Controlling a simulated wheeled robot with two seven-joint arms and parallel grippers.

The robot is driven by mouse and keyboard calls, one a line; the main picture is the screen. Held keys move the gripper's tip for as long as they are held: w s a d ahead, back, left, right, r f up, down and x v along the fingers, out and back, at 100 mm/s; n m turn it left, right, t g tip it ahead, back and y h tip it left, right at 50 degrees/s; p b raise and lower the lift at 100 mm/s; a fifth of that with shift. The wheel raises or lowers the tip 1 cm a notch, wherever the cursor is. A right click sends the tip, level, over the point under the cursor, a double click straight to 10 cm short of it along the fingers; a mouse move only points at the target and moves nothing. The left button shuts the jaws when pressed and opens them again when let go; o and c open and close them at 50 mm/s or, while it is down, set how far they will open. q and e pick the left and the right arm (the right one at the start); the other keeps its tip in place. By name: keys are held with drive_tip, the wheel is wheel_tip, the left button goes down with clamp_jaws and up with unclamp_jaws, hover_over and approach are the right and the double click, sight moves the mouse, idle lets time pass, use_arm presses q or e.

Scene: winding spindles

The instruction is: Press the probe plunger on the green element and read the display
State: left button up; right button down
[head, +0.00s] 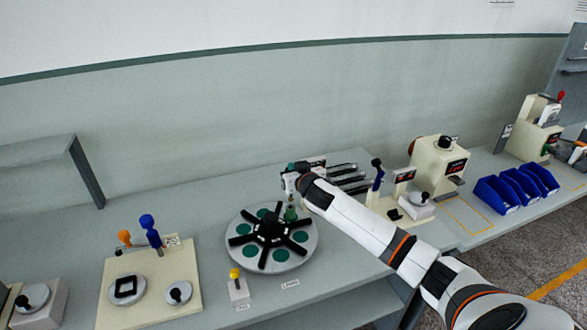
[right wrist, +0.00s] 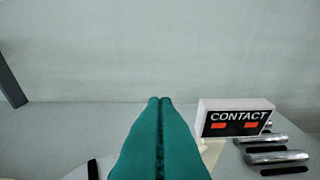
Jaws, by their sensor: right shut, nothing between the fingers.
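A round grey turntable (head: 232,257) stands on the bench with a black spoked hub and several flat green discs. A small upright green piece (head: 290,214) stands at its back right edge, with a thin stem above it. I take it for the green element. My right gripper (head: 291,167) is above and behind it, its teal fingers shut and empty, pointing toward the wall. The fingers also show in the right wrist view (right wrist: 159,100). A white display box (right wrist: 237,118) reads CONTACT above two red rectangles, right of the fingers. The plunger is not clear. My left gripper is out of view.
Metal rods (head: 350,178) lie right of the gripper. A cream machine (head: 438,160) and blue bins (head: 497,195) stand farther right. A yellow-topped block (head: 238,288) is in front of the turntable. A cream board (head: 150,285) with orange and blue handles is at left.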

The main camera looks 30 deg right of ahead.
drive_tip(key=f+b, duration=0.1)
drive_tip(key=f, duration=0.1)
drive_tip(key=f+b, duration=0.2)
drive_tip(key=shift+s+a+f, duration=0.1)
drive_tip(key=shift+s+f, duration=0.1)
drive_tip(key=shift+f, duration=0.15)
wheel_tip(320, 180, up, 5)
drive_tip(key=p, duration=0.4)
drive_tip(key=b+v, duration=0.3)
drive_tip(key=v, duration=0.7)
drive_tip(key=shift+r, duration=0.3)
drive_tip(key=shift+w, duration=0.15)
